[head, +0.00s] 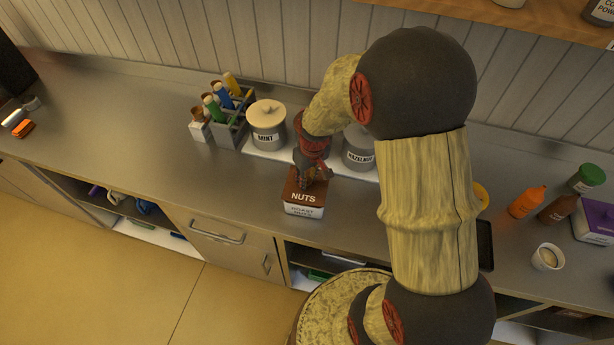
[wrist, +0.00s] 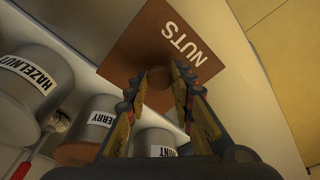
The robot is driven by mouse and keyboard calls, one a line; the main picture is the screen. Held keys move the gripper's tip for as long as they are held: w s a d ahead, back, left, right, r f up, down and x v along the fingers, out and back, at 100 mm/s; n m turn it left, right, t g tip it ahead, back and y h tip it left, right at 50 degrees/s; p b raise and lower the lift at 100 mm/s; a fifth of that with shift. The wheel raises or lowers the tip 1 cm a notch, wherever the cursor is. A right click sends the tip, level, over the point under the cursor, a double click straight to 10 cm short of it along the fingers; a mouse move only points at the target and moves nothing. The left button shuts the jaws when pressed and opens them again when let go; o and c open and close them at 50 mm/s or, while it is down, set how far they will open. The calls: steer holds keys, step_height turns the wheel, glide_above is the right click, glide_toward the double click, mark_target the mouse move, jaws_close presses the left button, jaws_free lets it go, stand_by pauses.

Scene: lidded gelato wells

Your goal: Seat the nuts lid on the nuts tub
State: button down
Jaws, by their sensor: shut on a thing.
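The nuts lid (head: 303,196) is a brown square plate marked NUTS. In the wrist view the nuts lid (wrist: 192,38) shows a round brown knob between the fingers. My gripper (head: 310,177) is shut on that knob from above; its fingers also show in the wrist view (wrist: 160,77). The nuts tub (head: 304,211) is a pale box with a printed label, directly below the lid at the counter's front. The lid covers the tub's top in the head view. I cannot tell whether it is fully seated or slightly above. The tub is hidden in the wrist view.
Behind stand the lidded mint tub (head: 267,124), the hazelnut tub (head: 358,148) and a berry tub (wrist: 97,122). A grey caddy (head: 232,127) of bottles is at left. Bottles and a cup (head: 546,257) stand at right. The counter left of the nuts tub is clear.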

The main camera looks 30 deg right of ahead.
mark_target(309, 183)
steer(key=shift+f+b, duration=0.75)
steer(key=shift+f, duration=0.3)
stand_by(0.8)
steer(key=c, duration=1.8)
jaws_free()
steer(key=shift+c, duration=0.2)
steer(key=o, duration=0.4)
steer(key=shift+c, duration=0.2)
steer(key=shift+o, duration=0.9)
steer(key=shift+r, duration=0.1)
steer(key=shift+s+r+p, duration=0.2)
steer(key=shift+r+p, duration=0.7)
steer(key=shift+r, duration=0.4)
steer(key=shift+s+r+p, duration=0.2)
steer(key=shift+r+p, duration=0.7)
steer(key=shift+r, duration=0.4)
steer(key=shift+s+r+p, duration=0.2)
steer(key=shift+r+p, duration=0.7)
steer(key=shift+r, duration=0.4)
steer(key=shift+f, duration=0.1)
